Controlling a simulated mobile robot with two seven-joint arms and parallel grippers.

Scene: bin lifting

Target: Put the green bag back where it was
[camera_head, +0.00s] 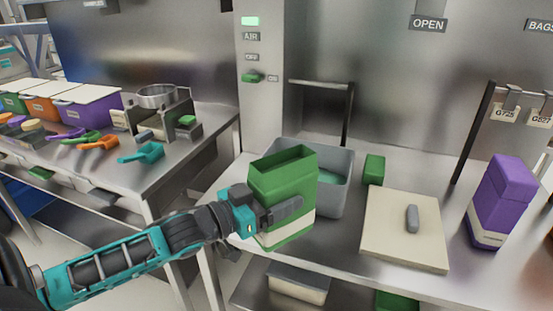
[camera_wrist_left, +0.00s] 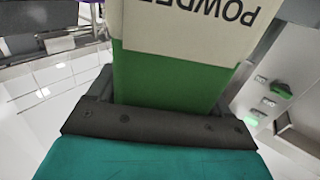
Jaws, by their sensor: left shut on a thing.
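The green bag (camera_head: 277,179) is an upright, open-topped green container with a cream label band near its bottom. My left gripper (camera_head: 285,210) is shut on its side, and the bag stands in front of the grey bin at the table's left end. I cannot tell whether its base touches the table. In the left wrist view the bag (camera_wrist_left: 175,75) fills the middle, with a cream label reading "POWDER" upside down. My right gripper does not show in either view.
The grey bin (camera_head: 335,195) is right behind the bag. A cream board (camera_head: 400,245) with a grey object (camera_head: 412,218), a small green block (camera_head: 375,169) and a purple bag (camera_head: 502,200) are to the right. A side bench (camera_head: 205,125) holds coloured bins and scoops.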

